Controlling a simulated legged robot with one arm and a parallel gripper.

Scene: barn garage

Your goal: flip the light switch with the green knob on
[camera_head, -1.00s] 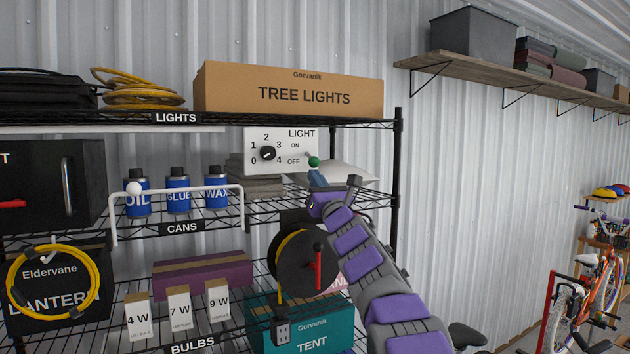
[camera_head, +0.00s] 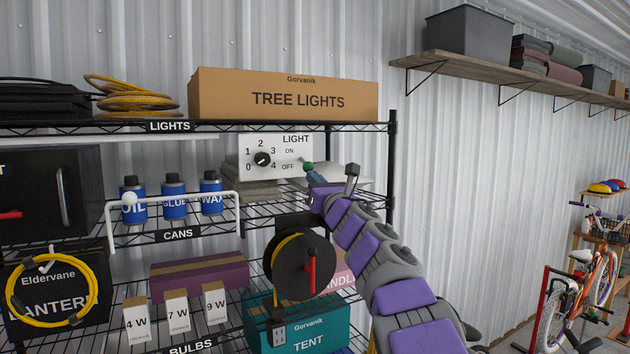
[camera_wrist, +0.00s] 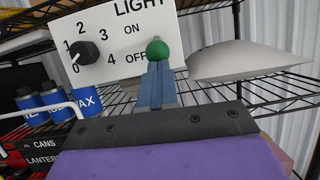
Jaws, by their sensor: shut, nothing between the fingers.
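The white LIGHT panel (camera_head: 301,148) stands on the upper wire shelf. The light switch's green knob (camera_head: 307,168) juts from its right side, about level with the OFF label. In the wrist view the green knob (camera_wrist: 158,50) sits just above the fingertips. My gripper (camera_head: 312,176) is shut, with its narrow blue fingers together and empty. The fingertips (camera_wrist: 157,66) are right below the knob and seem to touch or nearly touch it; I cannot tell which. The switch's lever is mostly hidden behind the knob and fingers.
A black dial (camera_head: 262,159) is on the panel's left. A white bag-like object (camera_head: 345,179) lies right of it. The TREE LIGHTS box (camera_head: 283,96) is on the shelf above. A cord reel (camera_head: 300,266) hangs below, and blue cans (camera_head: 174,200) stand at left.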

